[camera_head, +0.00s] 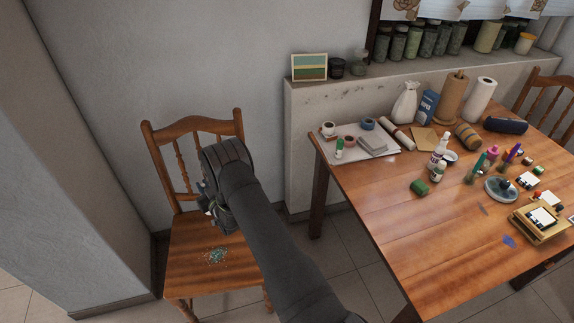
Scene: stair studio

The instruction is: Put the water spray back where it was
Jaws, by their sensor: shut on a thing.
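My gripper (209,208) is above the wooden chair's seat (188,262), in front of its backrest. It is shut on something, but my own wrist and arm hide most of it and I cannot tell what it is. A small white bottle (441,146) with a narrow top stands on the table; I cannot tell whether it is the water spray. No other thing is clearly a water spray in this view.
Green-blue crumbs (215,256) lie on the chair seat. The wooden table (400,235) at right holds jars, paint pots, a paper roll (481,97) and a white board (352,150). Its front left part is bare. A low wall ledge (292,90) stands behind.

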